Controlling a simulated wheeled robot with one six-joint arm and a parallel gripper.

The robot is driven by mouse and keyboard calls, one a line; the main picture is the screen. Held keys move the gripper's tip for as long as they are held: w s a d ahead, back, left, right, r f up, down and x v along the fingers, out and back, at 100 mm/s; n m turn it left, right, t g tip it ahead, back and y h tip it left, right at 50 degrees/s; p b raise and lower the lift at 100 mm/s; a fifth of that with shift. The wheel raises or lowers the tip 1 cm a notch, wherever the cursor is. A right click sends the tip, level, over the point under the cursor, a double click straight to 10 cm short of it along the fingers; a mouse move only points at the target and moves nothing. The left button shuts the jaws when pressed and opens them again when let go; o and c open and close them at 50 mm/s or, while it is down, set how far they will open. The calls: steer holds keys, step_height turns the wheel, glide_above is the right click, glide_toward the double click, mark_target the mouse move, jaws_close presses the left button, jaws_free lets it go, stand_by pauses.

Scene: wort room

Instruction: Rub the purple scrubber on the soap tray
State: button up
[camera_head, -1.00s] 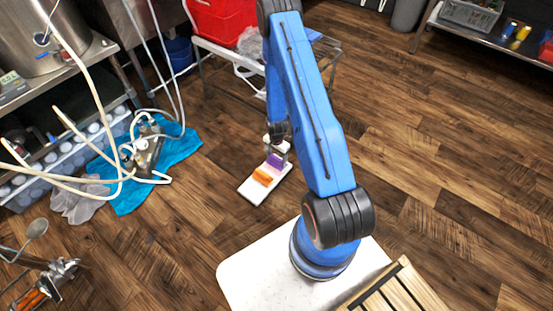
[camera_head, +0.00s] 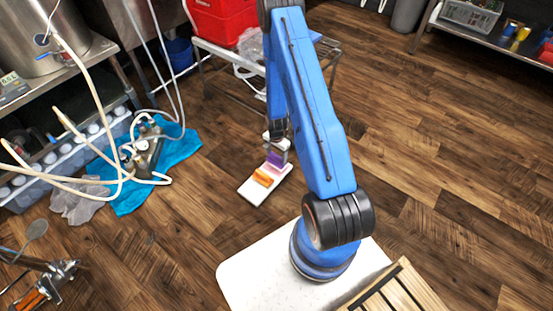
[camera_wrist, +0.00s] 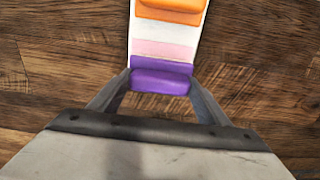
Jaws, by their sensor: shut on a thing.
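The purple scrubber (camera_wrist: 160,81) is held between the two fingers of my gripper (camera_wrist: 160,88) in the wrist view. In the head view the scrubber (camera_head: 275,160) shows below my gripper (camera_head: 277,148), at the far end of the white soap tray (camera_head: 252,194). The tray (camera_wrist: 163,34) has a pale pink band across it. An orange piece (camera_head: 263,177) lies on the tray, nearer the camera than the scrubber; it also shows at the top of the wrist view (camera_wrist: 172,10). Whether the scrubber touches the tray cannot be told.
The tray lies on the wooden floor with free floor around it. A blue cloth (camera_head: 175,155) with a pump (camera_head: 147,155) and hoses lies to the left. A metal rack (camera_head: 250,82) with a red crate (camera_head: 222,18) stands behind. Shelves stand at far left and right.

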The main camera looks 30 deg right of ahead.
mark_target(276, 156)
steer(key=shift+r, duration=2.25)
